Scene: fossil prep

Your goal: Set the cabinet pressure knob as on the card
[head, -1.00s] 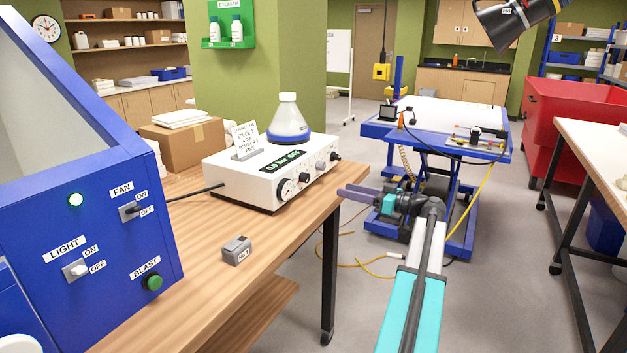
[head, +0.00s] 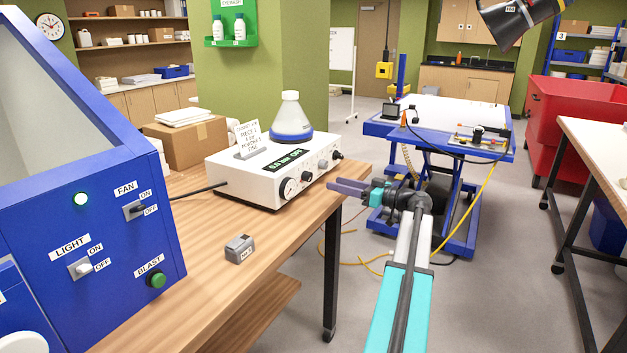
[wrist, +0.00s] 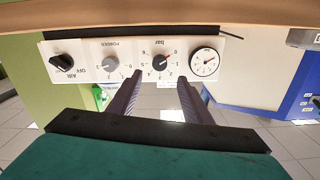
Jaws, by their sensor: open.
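The white control unit (head: 225,184) stands on the wooden bench, with a dark display (head: 285,160) that seems to read 0.0 bar OFF. The white card (head: 247,136) stands on top of it; its small print is not clearly legible. The pressure knob, marked bar, is black with a red pointer (wrist: 160,62); it also shows on the unit's front in the head view (head: 307,176). The pressure gauge (wrist: 204,62) is beside it. My gripper (head: 333,186) is open and empty in front of the unit. In the wrist view its fingers (wrist: 160,77) point at the pressure knob, apparently without touching.
A powder knob (wrist: 111,63) and an AIR switch (wrist: 62,62) sit on the same panel. A small grey block (head: 239,249) lies on the bench (head: 200,260). The blue cabinet (head: 60,200) is at left.

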